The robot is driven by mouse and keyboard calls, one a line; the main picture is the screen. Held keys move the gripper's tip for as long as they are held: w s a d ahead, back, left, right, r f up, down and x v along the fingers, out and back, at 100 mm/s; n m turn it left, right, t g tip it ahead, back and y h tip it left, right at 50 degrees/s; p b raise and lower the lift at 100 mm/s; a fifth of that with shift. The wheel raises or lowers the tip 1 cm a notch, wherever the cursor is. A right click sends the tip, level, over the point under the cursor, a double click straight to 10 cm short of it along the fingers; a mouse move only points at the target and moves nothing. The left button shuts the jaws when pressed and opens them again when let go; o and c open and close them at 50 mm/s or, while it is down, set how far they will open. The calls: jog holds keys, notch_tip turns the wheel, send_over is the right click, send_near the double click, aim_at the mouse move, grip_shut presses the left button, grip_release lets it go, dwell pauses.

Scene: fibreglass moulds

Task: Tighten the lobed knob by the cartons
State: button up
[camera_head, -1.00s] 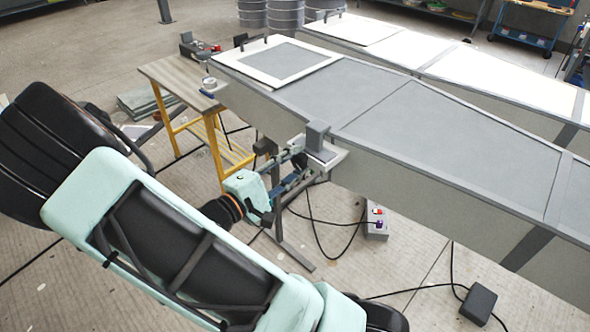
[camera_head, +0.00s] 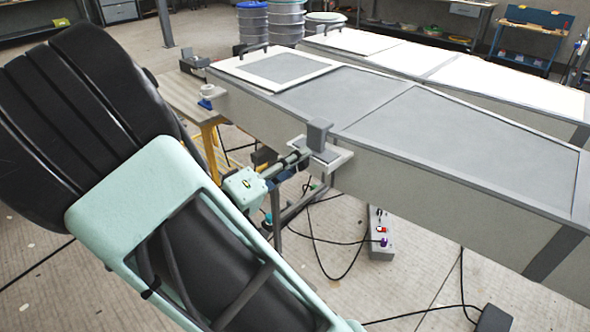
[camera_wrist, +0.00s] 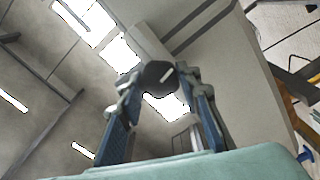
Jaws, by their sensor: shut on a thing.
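A dark knob (camera_wrist: 158,75) with a pale streak on its face sits between the fingertips of my gripper (camera_wrist: 158,82) in the wrist view. The blue-padded fingers touch its two sides and are shut on it. In the head view my gripper (camera_head: 292,162) reaches to the pale bracket (camera_head: 328,163) on the near side of the grey mould (camera_head: 400,160), and the knob is hidden there. A grey block (camera_head: 318,133) stands on the bracket. I cannot make out any cartons.
A wooden bench (camera_head: 178,98) with yellow legs stands left of the mould. A second white-topped mould (camera_head: 480,80) lies behind. Drums (camera_head: 287,20) stand at the back.

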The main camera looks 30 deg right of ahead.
jog(key=shift+m, duration=0.3)
jog(key=o, duration=1.2)
jog(key=v, duration=1.2)
